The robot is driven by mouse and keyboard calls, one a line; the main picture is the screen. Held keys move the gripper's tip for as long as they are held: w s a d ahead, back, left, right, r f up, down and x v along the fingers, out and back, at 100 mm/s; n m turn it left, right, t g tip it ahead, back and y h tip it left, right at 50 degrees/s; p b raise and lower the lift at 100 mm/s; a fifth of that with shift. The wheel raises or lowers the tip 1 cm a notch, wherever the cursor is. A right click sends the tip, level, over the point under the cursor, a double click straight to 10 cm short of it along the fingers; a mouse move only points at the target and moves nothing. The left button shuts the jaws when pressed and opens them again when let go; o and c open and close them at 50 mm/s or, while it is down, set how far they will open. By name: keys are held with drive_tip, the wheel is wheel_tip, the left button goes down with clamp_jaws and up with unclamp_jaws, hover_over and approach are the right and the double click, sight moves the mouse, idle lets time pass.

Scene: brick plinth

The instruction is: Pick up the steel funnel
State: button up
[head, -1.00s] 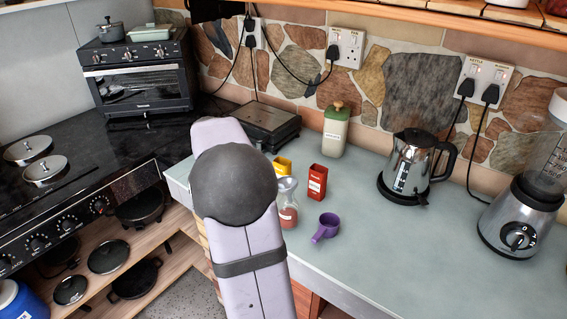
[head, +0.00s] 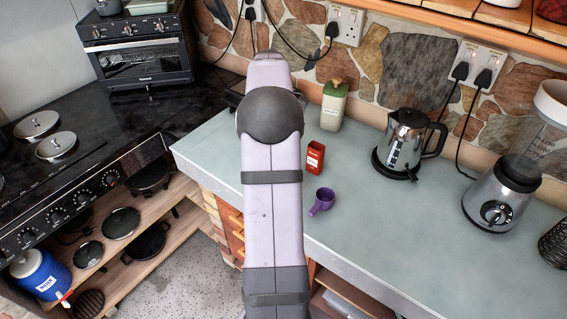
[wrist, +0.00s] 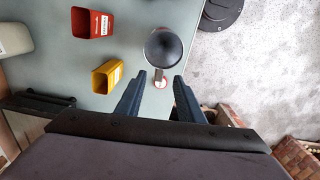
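The steel funnel (wrist: 165,46) shows in the wrist view as a round, dark, shiny bowl with a narrower part running toward my gripper. A small red and white ring shows below it, between the fingers; I cannot tell how the two join. My gripper (wrist: 160,76) is open, its two dark blue fingers apart with nothing clasped between them. The funnel's bowl lies just beyond the fingertips, near the counter's edge. In the head view my arm hides both the funnel and the gripper.
A red tin (wrist: 92,22) and a yellow tin (wrist: 107,76) stand left of the funnel in the wrist view. In the head view a purple scoop (head: 321,201), green canister (head: 333,106), kettle (head: 405,145) and blender (head: 503,196) stand on the counter (head: 400,235).

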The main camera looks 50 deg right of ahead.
drive_tip(key=shift+s+d+f+p, duration=0.15)
drive_tip(key=shift+f+p, duration=1.25)
drive_tip(key=shift+f, duration=1.3)
clamp_jaws()
